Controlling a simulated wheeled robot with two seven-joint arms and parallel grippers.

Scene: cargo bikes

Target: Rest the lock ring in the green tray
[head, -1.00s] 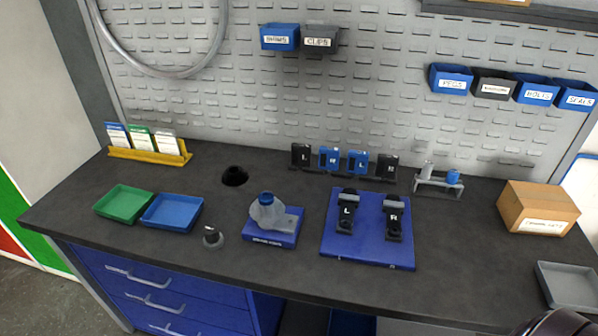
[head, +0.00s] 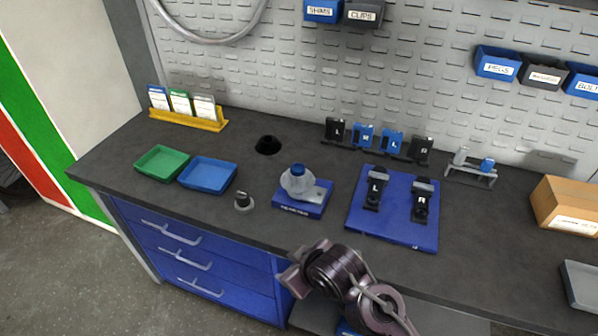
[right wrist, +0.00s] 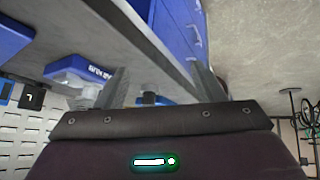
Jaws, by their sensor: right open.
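The green tray (head: 162,163) lies empty at the left of the bench, beside a blue tray. A small grey round piece with a dark upright part (head: 244,201) stands near the front edge; it may carry the lock ring, but I cannot make out a ring for sure. A black round piece or opening (head: 268,145) lies farther back. My right gripper (head: 292,278) is in front of the bench, apart from these things. In the right wrist view its two fingers (right wrist: 158,78) are spread with nothing held between them. My left gripper is out of view.
The blue tray (head: 208,175) touches or nearly touches the green one. A blue stand with a grey part (head: 301,190) and a blue board with black clamps (head: 393,215) are to the right. A yellow card holder (head: 187,118) stands behind the trays. The front left bench top is clear.

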